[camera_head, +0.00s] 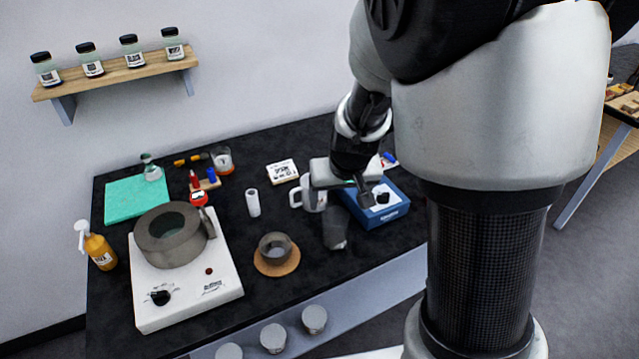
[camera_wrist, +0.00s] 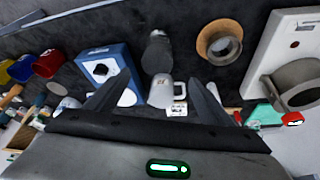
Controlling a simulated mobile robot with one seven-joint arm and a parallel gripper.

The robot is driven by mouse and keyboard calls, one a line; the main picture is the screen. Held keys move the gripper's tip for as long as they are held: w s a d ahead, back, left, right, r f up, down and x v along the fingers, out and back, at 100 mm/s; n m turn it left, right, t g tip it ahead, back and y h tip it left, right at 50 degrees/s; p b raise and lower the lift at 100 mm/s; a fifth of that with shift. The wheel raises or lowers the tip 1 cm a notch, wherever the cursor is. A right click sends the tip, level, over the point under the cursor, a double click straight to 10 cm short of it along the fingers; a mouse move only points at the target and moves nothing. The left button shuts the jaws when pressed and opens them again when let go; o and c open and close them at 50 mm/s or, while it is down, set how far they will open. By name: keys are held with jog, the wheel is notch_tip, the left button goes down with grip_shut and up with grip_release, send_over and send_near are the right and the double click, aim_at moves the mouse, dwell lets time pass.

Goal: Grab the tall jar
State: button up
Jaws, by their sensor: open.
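A dark grey jar (camera_head: 336,234), which looks like the tall jar, stands on the black tabletop, left of the blue box and right of the cork mat. In the wrist view the jar (camera_wrist: 158,54) lies ahead of my gripper, near the middle of the picture and beyond the white mug. My gripper (camera_head: 366,196) is above the table by the mug and the blue box. In the wrist view its fingers (camera_wrist: 160,80) are spread wide, with nothing held. The jar is apart from the fingers.
A white mug (camera_head: 309,196) and a blue box (camera_head: 384,217) stand close to the jar. A bowl (camera_head: 275,248) sits on a round cork mat (camera_head: 266,270) to its left. A hotplate (camera_head: 183,300) with a grey pot is farther left. Bare tabletop shows between mat and jar.

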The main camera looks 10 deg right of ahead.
jog(key=b, duration=0.2)
send_near(335, 216)
jog(key=s+a+f, duration=0.1)
jog(key=x, duration=0.5)
jog(key=shift+s+d+f+b, duration=0.1)
jog(key=shift+d+b, duration=0.1)
jog(key=shift+b, duration=0.15)
jog(key=c, duration=1.4)
